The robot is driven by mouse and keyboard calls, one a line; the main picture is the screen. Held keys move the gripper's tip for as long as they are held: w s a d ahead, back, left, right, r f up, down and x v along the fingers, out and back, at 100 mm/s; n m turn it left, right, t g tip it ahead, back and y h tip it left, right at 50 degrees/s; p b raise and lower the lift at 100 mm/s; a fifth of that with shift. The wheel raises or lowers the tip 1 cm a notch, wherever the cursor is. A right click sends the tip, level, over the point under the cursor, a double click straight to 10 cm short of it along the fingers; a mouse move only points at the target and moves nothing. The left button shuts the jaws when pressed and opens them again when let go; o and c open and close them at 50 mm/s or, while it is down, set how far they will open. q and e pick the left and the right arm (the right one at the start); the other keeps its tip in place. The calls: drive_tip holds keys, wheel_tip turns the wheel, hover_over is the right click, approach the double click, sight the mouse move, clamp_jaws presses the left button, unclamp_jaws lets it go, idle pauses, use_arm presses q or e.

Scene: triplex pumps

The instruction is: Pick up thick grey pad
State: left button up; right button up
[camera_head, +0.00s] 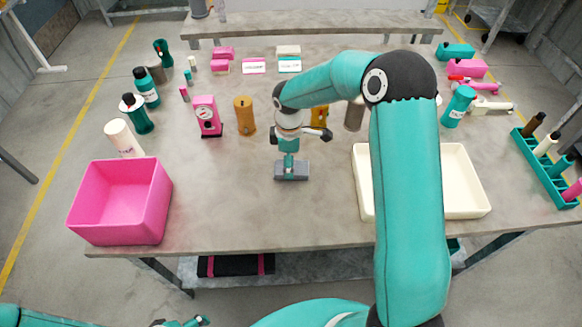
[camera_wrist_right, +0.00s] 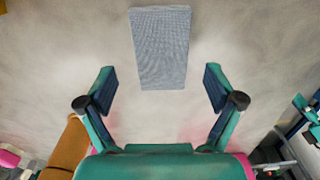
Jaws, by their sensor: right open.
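The thick grey pad (camera_head: 291,172) lies flat on the grey table near the middle in the head view. In the right wrist view the pad (camera_wrist_right: 161,48) is a ribbed blue-grey block ahead of the fingertips. My right gripper (camera_head: 289,153) points down just above and behind the pad. In the right wrist view my right gripper (camera_wrist_right: 160,85) is open and empty, its fingers wider apart than the pad, whose near end lies roughly level with the fingertips. My left gripper (camera_head: 185,321) barely shows at the bottom edge of the head view, mostly cut off.
A pink bin (camera_head: 120,203) stands at the front left, and a cream tray (camera_head: 470,208) lies right of the pad, partly behind my right arm. A tan cylinder (camera_head: 245,116) and pink gauge stand (camera_head: 207,116) stand behind left. The table around the pad is clear.

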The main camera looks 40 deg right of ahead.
drive_tip(key=shift+f, duration=1.35)
drive_tip(key=c, duration=1)
drive_tip(key=shift+r, duration=0.2)
drive_tip(key=shift+c, duration=0.2)
